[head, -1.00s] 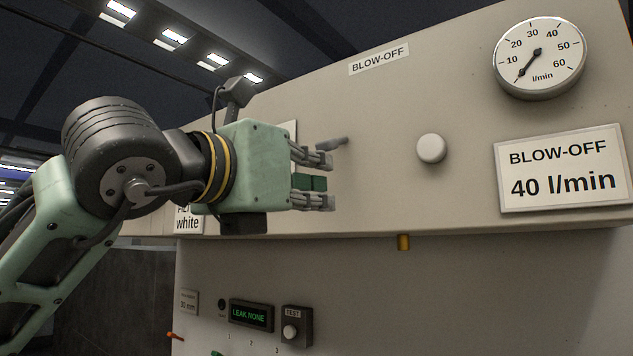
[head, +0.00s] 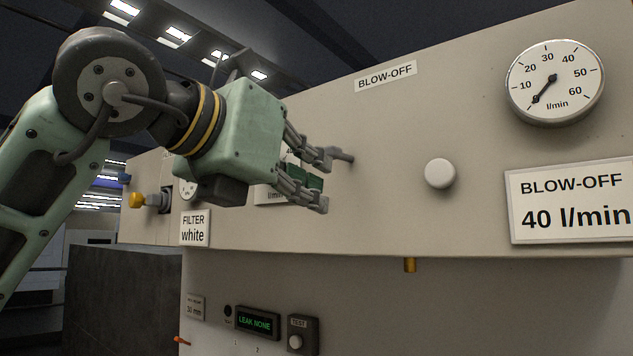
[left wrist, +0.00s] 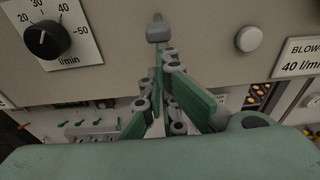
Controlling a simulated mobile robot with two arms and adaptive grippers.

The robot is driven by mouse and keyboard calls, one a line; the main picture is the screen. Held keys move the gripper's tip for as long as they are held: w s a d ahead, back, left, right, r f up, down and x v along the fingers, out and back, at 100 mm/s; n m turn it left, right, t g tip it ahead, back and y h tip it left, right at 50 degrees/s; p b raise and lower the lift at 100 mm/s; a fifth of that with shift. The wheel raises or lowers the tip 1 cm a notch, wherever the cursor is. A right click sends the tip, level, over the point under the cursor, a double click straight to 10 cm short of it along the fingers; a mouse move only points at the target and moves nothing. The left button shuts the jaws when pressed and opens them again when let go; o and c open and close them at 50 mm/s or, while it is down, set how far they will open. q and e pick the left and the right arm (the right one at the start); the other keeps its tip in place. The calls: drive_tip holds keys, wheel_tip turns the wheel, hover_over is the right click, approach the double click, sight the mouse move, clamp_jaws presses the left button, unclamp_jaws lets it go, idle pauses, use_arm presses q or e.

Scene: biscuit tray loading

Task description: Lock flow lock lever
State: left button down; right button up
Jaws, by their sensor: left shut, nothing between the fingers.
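A small grey lever (head: 343,156) sticks out from the beige panel (head: 395,120); I take it to be the flow lock lever. Its left part is hidden behind my fingers in the head view. In the left wrist view the lever (left wrist: 158,30) hangs down, its blunt end just above my fingertips. My left gripper (head: 326,182) is shut and empty, tilted down to the right, close beside the lever; I cannot tell whether they touch. The left gripper's fingers (left wrist: 168,62) also show in the left wrist view. My right gripper is not in view.
A white round button (head: 440,173), a gauge (head: 554,82) and a "BLOW-OFF 40 l/min" sign (head: 572,203) are to the right. A black dial knob (left wrist: 46,40) is left of the lever. A yellow-ended knob (head: 137,200) sticks out at far left.

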sight(323, 150)
use_arm(q)
drive_tip(key=r, duration=0.1)
drive_tip(key=r+p, duration=0.1)
drive_tip(key=r, duration=0.1)
drive_tip(key=s+r, duration=0.1)
drive_tip(key=r, duration=0.1)
drive_tip(key=shift+a, duration=0.3)
drive_tip(key=shift+w+r+p, duration=0.15)
drive_tip(key=shift+r+p, duration=0.25)
drive_tip(key=shift+p, duration=0.05)
idle(1.2)
